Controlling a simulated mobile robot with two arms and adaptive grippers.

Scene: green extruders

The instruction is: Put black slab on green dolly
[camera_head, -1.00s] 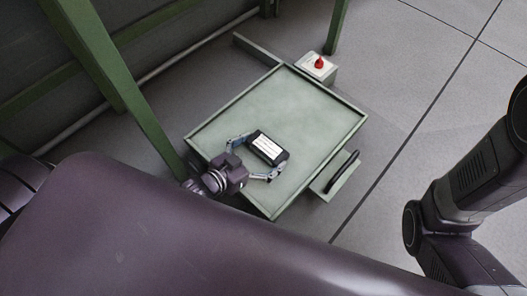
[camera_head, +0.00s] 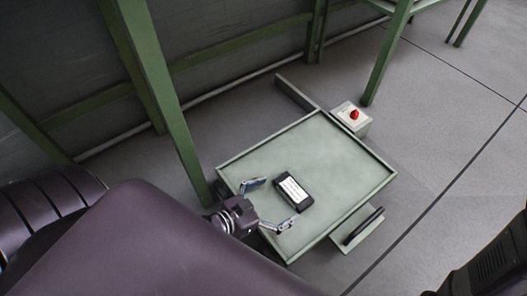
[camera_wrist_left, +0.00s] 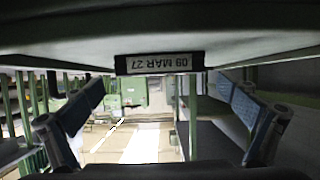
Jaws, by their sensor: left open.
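The black slab (camera_head: 293,190), a small black block with a white label, lies on the light green top of the green dolly (camera_head: 340,160), toward its near left part. In the left wrist view the slab (camera_wrist_left: 160,63) shows its narrow end with an upside-down label reading "09 MAR 27". My left gripper (camera_head: 270,204) is open and empty at the dolly's near left edge. Its spread fingers point toward the slab, with a gap between. Both open fingers also show in the left wrist view (camera_wrist_left: 160,95).
A box with a red button (camera_head: 353,115) stands at the dolly's far corner. A black handle (camera_head: 363,226) is at its right side. A green post (camera_head: 165,100) rises close to its left.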

